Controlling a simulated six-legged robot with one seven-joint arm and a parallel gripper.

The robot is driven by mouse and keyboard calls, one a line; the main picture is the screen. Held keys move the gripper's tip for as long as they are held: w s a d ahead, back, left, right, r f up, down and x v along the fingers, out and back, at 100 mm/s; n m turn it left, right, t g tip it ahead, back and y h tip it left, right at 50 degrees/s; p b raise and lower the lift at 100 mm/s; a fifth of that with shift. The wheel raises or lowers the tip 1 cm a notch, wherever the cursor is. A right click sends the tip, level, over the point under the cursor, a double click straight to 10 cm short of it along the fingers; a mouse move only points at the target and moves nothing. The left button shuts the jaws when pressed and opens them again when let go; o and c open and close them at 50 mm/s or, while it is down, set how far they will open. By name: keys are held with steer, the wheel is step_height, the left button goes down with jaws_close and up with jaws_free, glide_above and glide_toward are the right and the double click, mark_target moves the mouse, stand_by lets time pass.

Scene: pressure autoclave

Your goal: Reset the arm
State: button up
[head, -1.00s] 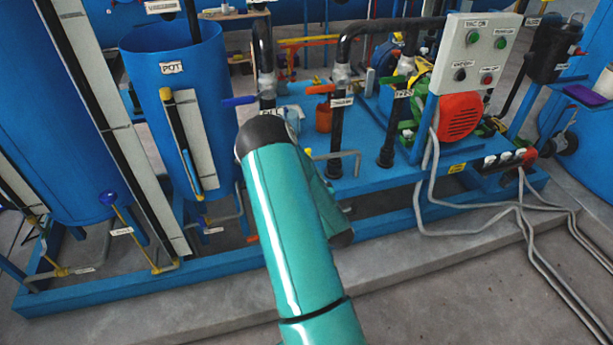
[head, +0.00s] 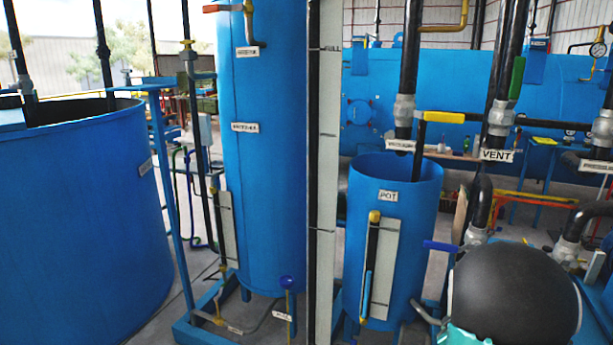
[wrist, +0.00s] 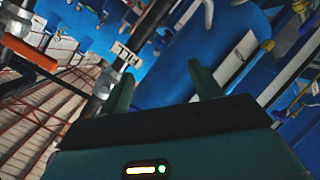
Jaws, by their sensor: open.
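My gripper (wrist: 163,84) shows in the wrist view. Its two green fingers stand well apart with nothing between them. Beyond the fingers are a blue tank (wrist: 180,62) and, at the left, pipework with a white label (wrist: 126,54). I cannot tell how far these are from the fingertips. In the head view only a black rounded joint and a bit of the teal link of my arm show at the lower right. The gripper is out of that view.
In the head view, the blue POT tank (head: 392,235) stands near my arm, with a VENT pipe (head: 498,125) to its right. A tall blue tank (head: 262,180) and a wide one (head: 80,220) stand left. A yellow valve handle (head: 444,117) and a blue one (head: 440,246) stick out.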

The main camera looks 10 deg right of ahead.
steer(key=s+a+r+m+g+y, duration=0.1)
steer(key=s+a+r+m+y, duration=0.15)
steer(key=a+r, duration=0.55)
steer(key=s+a+r+m+g+y, duration=0.1)
steer(key=s+a+r+g+y, duration=0.2)
steer(key=a, duration=0.9)
steer(key=s+a+r+g+y, duration=0.1)
steer(key=s+a+r, duration=0.1)
steer(key=s+a, duration=0.4)
steer(key=s+a+r+m+g+y, duration=0.1)
steer(key=s+a+r, duration=0.2)
steer(key=s+a, duration=0.3)
steer(key=s, duration=0.5)
steer(key=shift+s, duration=0.25)
